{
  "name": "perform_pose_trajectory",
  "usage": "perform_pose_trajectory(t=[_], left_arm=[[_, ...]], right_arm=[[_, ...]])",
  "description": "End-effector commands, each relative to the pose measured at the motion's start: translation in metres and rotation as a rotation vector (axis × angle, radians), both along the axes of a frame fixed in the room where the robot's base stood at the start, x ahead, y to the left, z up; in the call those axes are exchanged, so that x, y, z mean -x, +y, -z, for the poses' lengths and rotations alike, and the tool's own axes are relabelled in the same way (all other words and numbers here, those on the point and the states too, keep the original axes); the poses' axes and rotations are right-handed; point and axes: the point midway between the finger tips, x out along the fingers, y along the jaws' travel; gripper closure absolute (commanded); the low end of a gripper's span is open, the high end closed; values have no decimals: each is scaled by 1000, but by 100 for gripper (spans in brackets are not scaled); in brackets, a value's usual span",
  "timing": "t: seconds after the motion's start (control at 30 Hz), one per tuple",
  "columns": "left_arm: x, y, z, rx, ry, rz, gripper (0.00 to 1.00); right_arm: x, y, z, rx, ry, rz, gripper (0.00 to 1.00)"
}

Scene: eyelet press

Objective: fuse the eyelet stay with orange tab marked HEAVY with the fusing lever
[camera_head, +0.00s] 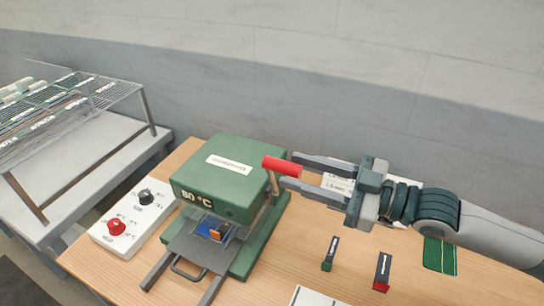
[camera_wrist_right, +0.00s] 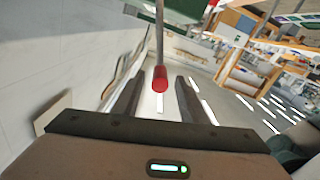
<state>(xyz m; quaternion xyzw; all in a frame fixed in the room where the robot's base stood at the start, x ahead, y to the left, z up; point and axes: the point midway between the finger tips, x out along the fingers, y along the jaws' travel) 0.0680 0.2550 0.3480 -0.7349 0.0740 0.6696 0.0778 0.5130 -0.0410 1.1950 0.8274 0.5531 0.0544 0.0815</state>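The green press (camera_head: 215,180) stands on the wooden table, its front reading 80 °C. A small dark-blue piece with an orange tab (camera_head: 216,234) lies on the press's lower plate, under the head; any marking on it is too small to read. The fusing lever has a red grip (camera_head: 282,166) on a metal arm at the press's right side. My right gripper (camera_head: 289,170) is open at the free end of the grip. In the right wrist view the red grip (camera_wrist_right: 160,79) shows between the spread fingers, with gaps at both sides. My left gripper is out of view.
A control box (camera_head: 130,225) with a red and a black knob sits left of the press. Pieces with a green tab (camera_head: 330,253) and a red tab (camera_head: 382,272) lie on the table at right. A wire rack (camera_head: 75,100) stands at the far left.

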Motion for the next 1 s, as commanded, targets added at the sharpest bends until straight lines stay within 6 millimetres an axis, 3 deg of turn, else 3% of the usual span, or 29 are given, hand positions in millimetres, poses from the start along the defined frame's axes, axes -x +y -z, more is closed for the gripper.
perform_pose_trajectory(t=[0.43, 0.93, 1.0], left_arm=[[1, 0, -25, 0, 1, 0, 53], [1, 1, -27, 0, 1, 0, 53], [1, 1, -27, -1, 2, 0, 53]], right_arm=[[-20, 49, -2, -1, 1, 0, 61], [-24, 58, 0, 0, 0, 1, 61], [-24, 58, 0, 0, 0, 1, 76]])
